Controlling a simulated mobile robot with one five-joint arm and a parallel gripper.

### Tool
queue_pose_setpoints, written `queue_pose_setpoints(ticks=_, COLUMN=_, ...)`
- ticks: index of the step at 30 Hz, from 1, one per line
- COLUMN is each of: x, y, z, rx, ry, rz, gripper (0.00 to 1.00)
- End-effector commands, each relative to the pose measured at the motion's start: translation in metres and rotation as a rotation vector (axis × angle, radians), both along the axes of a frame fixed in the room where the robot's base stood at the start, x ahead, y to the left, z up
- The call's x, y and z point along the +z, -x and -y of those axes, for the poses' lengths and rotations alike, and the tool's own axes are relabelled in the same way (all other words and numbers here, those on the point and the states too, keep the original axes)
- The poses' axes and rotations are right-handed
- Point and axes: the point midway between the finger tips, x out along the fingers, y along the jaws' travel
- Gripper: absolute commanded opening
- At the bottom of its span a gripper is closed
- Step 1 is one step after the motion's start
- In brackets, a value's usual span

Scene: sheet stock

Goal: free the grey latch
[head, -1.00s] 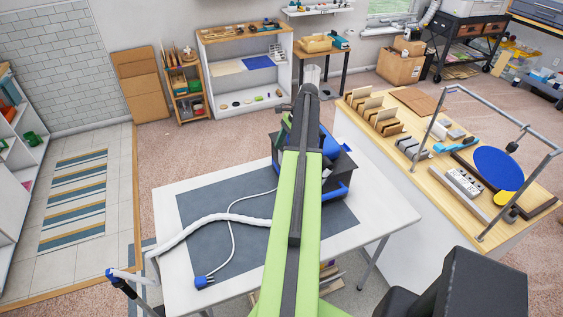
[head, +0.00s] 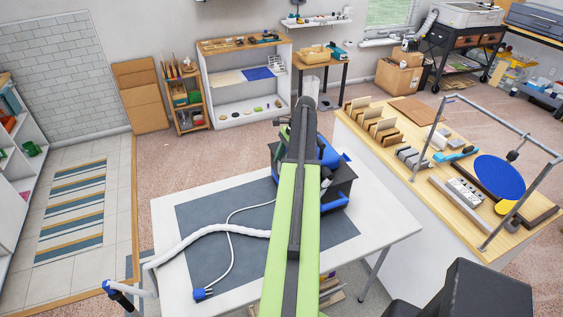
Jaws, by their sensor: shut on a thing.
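A black and blue machine (head: 343,182) stands on the grey mat (head: 232,201) of the white table in the middle of the head view. My green and dark arm runs up the picture from the bottom edge and covers the machine's middle. The arm's far end is above and behind the machine as seen here. My gripper and its fingertips are hidden behind my arm, and what they hold does not show. I cannot make out the grey latch; it may be behind the arm.
A white hose (head: 205,232) and a cable with a blue plug (head: 203,293) lie left of the machine. A wooden-topped bench (head: 408,109) with blocks, a blue disc (head: 499,177) and a metal frame stands to the right. Open floor lies between the table and the back shelf (head: 245,104).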

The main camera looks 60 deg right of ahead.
Motion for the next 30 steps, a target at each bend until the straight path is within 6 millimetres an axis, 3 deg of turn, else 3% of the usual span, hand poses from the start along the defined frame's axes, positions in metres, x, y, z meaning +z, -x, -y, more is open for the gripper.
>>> queue_pose_setpoints(ticks=14, x=-0.001, y=-0.014, z=-0.019, rx=0.005, ry=0.221, rz=-0.162, gripper=0.05)
queue_pose_setpoints(ticks=30, x=-0.027, y=-0.036, z=-0.046, rx=0.006, ry=0.633, rz=-0.467, gripper=0.05)
